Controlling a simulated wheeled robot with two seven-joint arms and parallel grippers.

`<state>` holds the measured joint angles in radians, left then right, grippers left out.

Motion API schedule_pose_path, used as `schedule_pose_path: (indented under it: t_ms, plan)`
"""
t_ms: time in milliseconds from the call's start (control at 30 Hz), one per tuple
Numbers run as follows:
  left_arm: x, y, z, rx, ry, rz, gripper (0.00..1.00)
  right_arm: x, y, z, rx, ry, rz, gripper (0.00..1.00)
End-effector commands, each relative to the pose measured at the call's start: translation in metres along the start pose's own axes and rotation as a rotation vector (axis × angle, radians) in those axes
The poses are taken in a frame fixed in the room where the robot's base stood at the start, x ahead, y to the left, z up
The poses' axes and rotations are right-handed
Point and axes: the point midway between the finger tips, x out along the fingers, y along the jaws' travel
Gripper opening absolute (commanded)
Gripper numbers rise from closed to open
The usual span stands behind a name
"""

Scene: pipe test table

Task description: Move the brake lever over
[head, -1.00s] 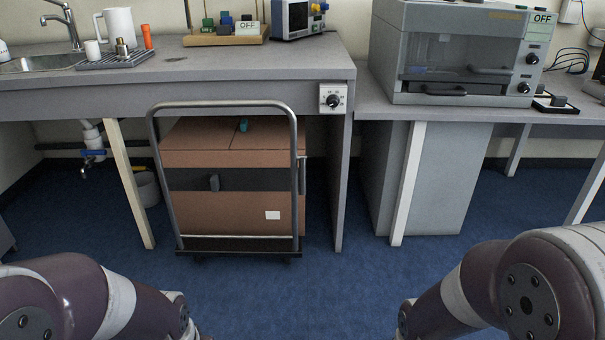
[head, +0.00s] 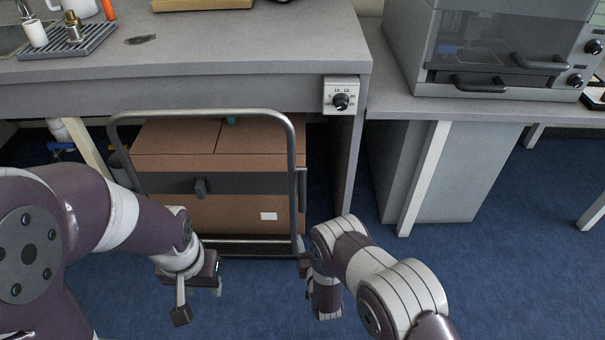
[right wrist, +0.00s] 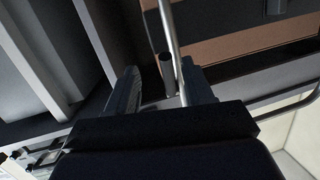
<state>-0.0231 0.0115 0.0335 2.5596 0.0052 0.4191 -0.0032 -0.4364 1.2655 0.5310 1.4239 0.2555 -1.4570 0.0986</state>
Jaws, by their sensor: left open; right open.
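A dark upright bar (head: 302,188), which looks like the brake lever, stands beside the right post of the trolley (head: 292,135). In the right wrist view, a dark round-ended grip (right wrist: 167,72) shows close beside the metal post (right wrist: 171,35). My right gripper (right wrist: 160,68) is open, with its fingers to either side of the grip and post; I cannot tell whether they touch. In the head view my right arm largely hides it, low by the right post. My left gripper (head: 198,297) is open and empty, pointing down in front of the trolley's lower left.
A brown box (head: 220,219) with a dark band rides on the trolley, under the grey workbench (head: 250,62). A dial (head: 341,98) is on the bench front. A table leg (head: 424,180) and cabinet stand right. Blue floor at lower right is free.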

Motion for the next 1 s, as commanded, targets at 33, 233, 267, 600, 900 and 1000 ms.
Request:
schedule_pose_path:
  t_ms: [33, 233, 267, 600, 900, 1000]
  plan:
    - [0.000, 0.000, 0.000, 0.000, 0.000, 0.000, 0.43, 0.002, -0.001, -0.015, 0.008, 0.074, -0.002, 0.52]
    - [0.005, 0.000, 0.001, 0.000, 0.000, 0.000, 0.43, 0.010, -0.002, -0.041, 0.021, 0.197, -0.009, 0.52]
    - [0.006, 0.000, 0.001, 0.000, 0.000, 0.000, 0.43, 0.014, -0.002, -0.042, 0.022, 0.197, -0.009, 0.52]
    - [0.034, 0.000, 0.004, 0.000, 0.000, 0.000, 0.43, 0.097, -0.002, -0.055, 0.021, 0.194, -0.008, 0.52]
    - [0.040, 0.000, 0.005, 0.000, 0.000, 0.000, 0.43, 0.125, -0.003, -0.065, 0.020, 0.192, -0.010, 0.52]
    - [0.040, 0.000, 0.005, 0.000, 0.000, 0.000, 0.43, 0.125, -0.003, -0.065, 0.020, 0.191, -0.010, 0.52]
